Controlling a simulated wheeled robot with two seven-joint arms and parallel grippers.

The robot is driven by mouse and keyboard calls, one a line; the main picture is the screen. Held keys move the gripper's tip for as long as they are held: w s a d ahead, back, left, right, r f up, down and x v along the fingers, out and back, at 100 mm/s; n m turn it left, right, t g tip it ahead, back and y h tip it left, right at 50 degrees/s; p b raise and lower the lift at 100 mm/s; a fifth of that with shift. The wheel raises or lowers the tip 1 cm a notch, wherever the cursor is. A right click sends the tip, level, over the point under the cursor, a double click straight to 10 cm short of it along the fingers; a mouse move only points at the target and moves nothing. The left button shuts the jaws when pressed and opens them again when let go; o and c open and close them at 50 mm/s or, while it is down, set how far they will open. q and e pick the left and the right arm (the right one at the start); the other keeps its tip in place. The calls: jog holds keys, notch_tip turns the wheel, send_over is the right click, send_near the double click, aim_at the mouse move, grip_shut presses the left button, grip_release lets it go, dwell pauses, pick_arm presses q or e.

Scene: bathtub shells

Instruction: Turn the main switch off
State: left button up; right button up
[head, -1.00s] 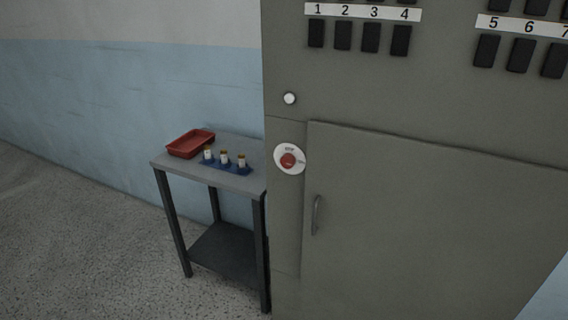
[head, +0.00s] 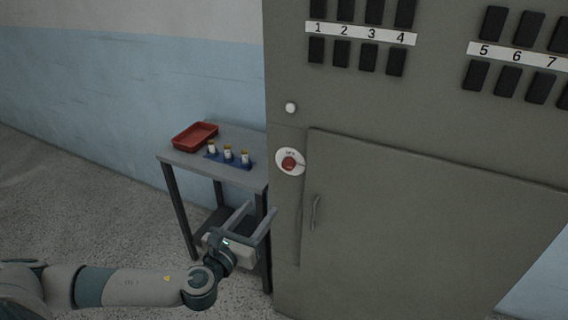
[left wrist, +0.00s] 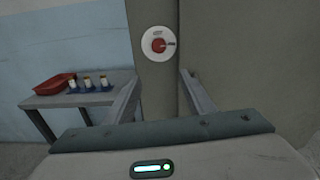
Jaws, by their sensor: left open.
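The main switch is a red knob (head: 289,163) on a round white plate, set on the left side of the grey cabinet front (head: 420,230). In the left wrist view the red knob (left wrist: 159,45) shows ahead of and above the fingertips, with a small pointer toward the right. My left gripper (head: 257,208) is open and empty, below and left of the knob in the head view and apart from it. In the left wrist view its two fingers (left wrist: 158,80) stand wide apart with nothing between them. My right gripper is not in view.
A small grey table (head: 225,172) stands left of the cabinet, with a red tray (head: 195,136) and a blue rack of bottles (head: 229,160) on it. A cabinet door with a handle (head: 314,212) is right of the knob. A white round button (head: 291,108) is above it.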

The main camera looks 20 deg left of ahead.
aim_at(287, 165)
pick_arm(q)
jog(key=r, duration=0.1)
jog(key=r+m, duration=0.1)
jog(key=shift+s+a+r, duration=0.1)
jog(key=shift+s+r, duration=0.2)
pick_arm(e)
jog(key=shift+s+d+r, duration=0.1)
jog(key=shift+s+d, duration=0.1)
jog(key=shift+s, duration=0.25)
pick_arm(q)
jog(key=shift+w, duration=0.1)
jog(key=w+p, duration=0.5)
jog(key=w, duration=1.2)
jog(key=shift+w, duration=0.1)
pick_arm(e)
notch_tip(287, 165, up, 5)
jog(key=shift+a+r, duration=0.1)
pick_arm(q)
jog(key=c, duration=1.1)
